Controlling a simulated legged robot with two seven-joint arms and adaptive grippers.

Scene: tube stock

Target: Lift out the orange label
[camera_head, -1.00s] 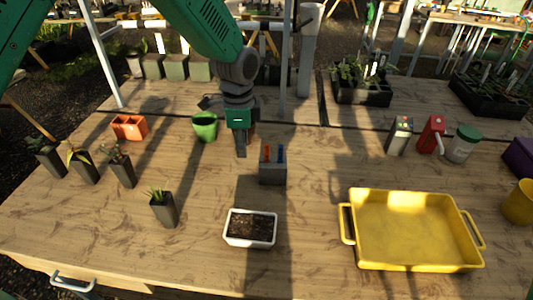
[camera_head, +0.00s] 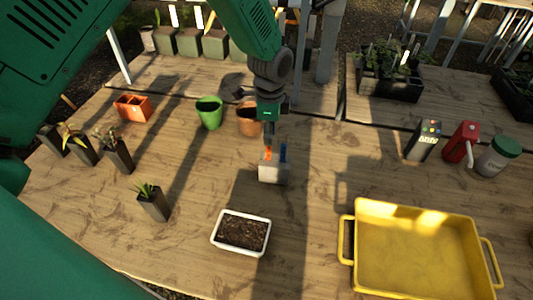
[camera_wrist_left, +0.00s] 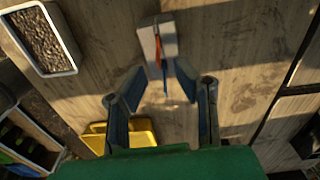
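The orange label (camera_head: 268,154) stands upright in a small grey block holder (camera_head: 273,174) in the middle of the table. A blue label (camera_head: 283,153) stands beside it, to its right. My left gripper (camera_head: 269,143) points down just above the orange label. In the left wrist view the fingers of my left gripper (camera_wrist_left: 158,72) are spread apart with nothing held. There the orange label (camera_wrist_left: 157,46) and the blue label (camera_wrist_left: 166,78) show ahead of and between the fingers, with the holder (camera_wrist_left: 150,38) behind. My right gripper is not in view.
A white planter of soil (camera_head: 243,233) stands in front of the holder, and a yellow tray (camera_head: 352,262) to the right. A green pot (camera_head: 209,113) and a terracotta pot (camera_head: 249,120) stand behind. Small plants in dark pots stand left. Bare table surrounds the holder.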

